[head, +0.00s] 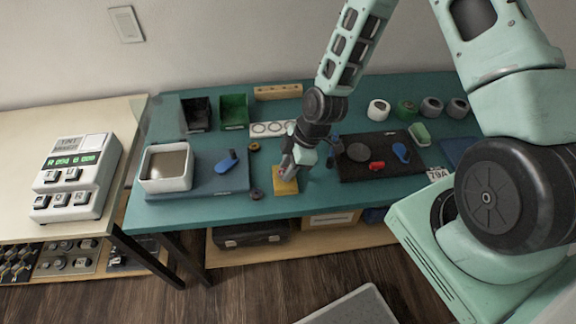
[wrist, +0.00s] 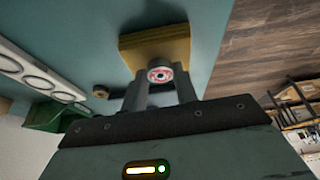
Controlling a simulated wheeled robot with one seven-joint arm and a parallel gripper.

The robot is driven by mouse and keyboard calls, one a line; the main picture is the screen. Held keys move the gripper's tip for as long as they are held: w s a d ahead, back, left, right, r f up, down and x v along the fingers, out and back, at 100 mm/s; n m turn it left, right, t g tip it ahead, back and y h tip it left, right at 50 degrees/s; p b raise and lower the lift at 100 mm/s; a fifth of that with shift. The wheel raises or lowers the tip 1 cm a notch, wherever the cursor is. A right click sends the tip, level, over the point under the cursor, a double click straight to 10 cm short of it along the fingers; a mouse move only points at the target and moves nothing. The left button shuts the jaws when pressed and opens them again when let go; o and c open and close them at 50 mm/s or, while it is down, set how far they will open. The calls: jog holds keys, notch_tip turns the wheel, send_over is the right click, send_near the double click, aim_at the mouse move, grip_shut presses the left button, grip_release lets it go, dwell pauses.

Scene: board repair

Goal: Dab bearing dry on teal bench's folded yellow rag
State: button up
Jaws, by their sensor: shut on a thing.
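The folded yellow rag (head: 284,189) lies on the teal bench (head: 215,213) near its front edge. My gripper (head: 288,172) is directly above the rag, pointing down. In the wrist view, my gripper (wrist: 161,85) is shut on the bearing (wrist: 160,75), a small ring with a red band and a metal rim, held between the fingertips. The rag (wrist: 131,45) is right beyond the bearing in that view. Whether the bearing touches the rag I cannot tell. In the head view the fingers hide the bearing.
A white basin (head: 166,187) and a blue tool (head: 228,161) stand on a blue mat to the left. A black mat (head: 345,172) with tools is to the right. A white strip with round wells (head: 262,130) is behind.

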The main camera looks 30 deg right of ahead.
jog(key=shift+s+f+b, duration=0.1)
jog(key=shift+f+b, duration=0.25)
jog(key=shift+f, duration=0.15)
dwell(2.1)
jog(key=shift+r+p, duration=2.35)
jog(key=shift+r, duration=0.75)
